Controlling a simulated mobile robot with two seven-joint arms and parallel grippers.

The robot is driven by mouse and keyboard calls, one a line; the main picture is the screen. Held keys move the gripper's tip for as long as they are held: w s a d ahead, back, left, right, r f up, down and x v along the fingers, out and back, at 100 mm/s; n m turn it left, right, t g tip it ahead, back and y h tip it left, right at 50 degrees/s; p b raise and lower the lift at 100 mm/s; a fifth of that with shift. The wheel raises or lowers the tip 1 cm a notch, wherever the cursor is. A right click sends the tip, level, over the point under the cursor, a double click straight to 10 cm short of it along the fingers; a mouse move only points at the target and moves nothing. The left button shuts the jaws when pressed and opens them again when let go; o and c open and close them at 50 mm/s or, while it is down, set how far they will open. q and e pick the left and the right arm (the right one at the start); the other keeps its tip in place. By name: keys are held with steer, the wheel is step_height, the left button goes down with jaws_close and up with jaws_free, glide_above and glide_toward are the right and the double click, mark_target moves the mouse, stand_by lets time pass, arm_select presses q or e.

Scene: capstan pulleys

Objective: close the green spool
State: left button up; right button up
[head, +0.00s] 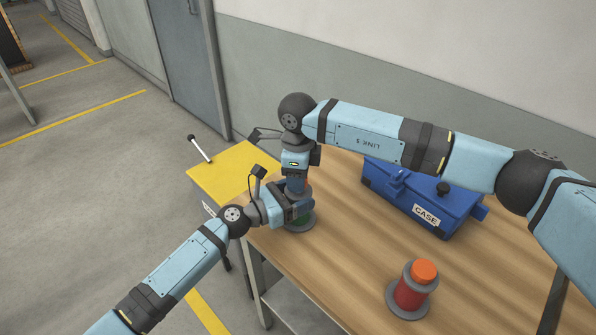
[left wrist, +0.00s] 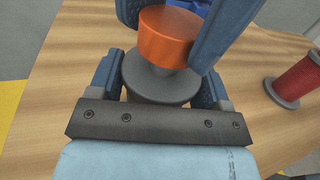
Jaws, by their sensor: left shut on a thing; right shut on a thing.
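The green spool (head: 301,223) stands near the table's left edge, mostly hidden by my grippers in the head view. In the left wrist view its grey top flange (left wrist: 154,87) lies between my left gripper's fingers. My left gripper (head: 295,209) is shut on the spool from the side. An orange cap (left wrist: 167,37) sits over the spool's grey neck. My right gripper (head: 297,188) comes down from above, and its blue fingers are shut on the cap. I cannot tell whether the cap is fully seated.
A red spool (head: 410,292) with an orange cap (head: 424,271) stands at the front right of the table. A blue case (head: 423,200) lies at the back, below my right arm. A yellow surface (head: 221,180) with a black-knobbed lever (head: 200,149) adjoins the table's left end.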

steer(key=shift+f, duration=0.75)
stand_by(0.4)
arm_select(q)
steer(key=c, duration=0.4)
steer(key=shift+c, duration=0.2)
arm_select(e)
steer(key=m, duration=1.4)
steer(key=shift+m, duration=0.3)
steer(key=m, duration=0.8)
steer(key=shift+m, duration=0.4)
steer(key=m, duration=0.7)
steer(key=shift+d, duration=0.1)
